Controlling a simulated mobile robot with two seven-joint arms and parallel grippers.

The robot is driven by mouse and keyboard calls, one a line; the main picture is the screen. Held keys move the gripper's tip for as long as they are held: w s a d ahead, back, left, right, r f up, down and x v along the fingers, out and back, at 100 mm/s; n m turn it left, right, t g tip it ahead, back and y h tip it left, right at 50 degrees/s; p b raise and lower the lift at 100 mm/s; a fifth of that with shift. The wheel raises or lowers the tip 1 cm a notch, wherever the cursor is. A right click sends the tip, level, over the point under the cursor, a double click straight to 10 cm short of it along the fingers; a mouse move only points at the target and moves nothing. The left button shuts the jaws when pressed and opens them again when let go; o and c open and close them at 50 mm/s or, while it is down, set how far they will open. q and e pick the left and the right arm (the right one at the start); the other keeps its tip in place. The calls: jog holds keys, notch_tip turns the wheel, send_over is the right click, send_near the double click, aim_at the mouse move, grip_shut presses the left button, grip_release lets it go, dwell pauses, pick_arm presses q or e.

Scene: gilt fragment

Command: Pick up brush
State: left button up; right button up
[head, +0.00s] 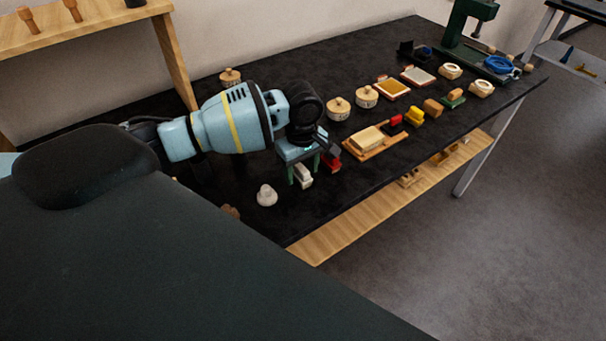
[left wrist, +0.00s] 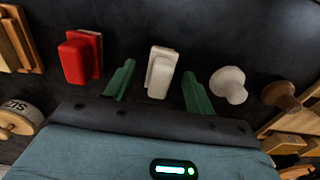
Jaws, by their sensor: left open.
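A white block-shaped brush (head: 303,177) stands on the black tabletop, below my left gripper (head: 303,168). In the left wrist view the white brush (left wrist: 160,74) lies between the two green fingers of my left gripper (left wrist: 159,69), with a gap on each side. The fingers are open and do not appear to touch it. A similar red block (head: 331,162) is just to the right in the head view; the red block (left wrist: 80,56) also shows left of the fingers in the wrist view. My right gripper is not in view.
A white knob-shaped piece (head: 267,196) stands close by, also right of the fingers in the wrist view (left wrist: 229,85). A wooden tray (head: 375,144), round wooden pots (head: 339,108) and several small coloured blocks stand farther right. The front table edge is near.

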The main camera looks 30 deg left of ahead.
aim_at(302, 170)
pick_arm(q)
jog(key=shift+f, duration=0.5)
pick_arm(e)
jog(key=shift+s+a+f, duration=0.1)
pick_arm(q)
jog(key=shift+r, duration=0.1)
jog(key=c, duration=1.1)
jog(key=shift+o, duration=0.2)
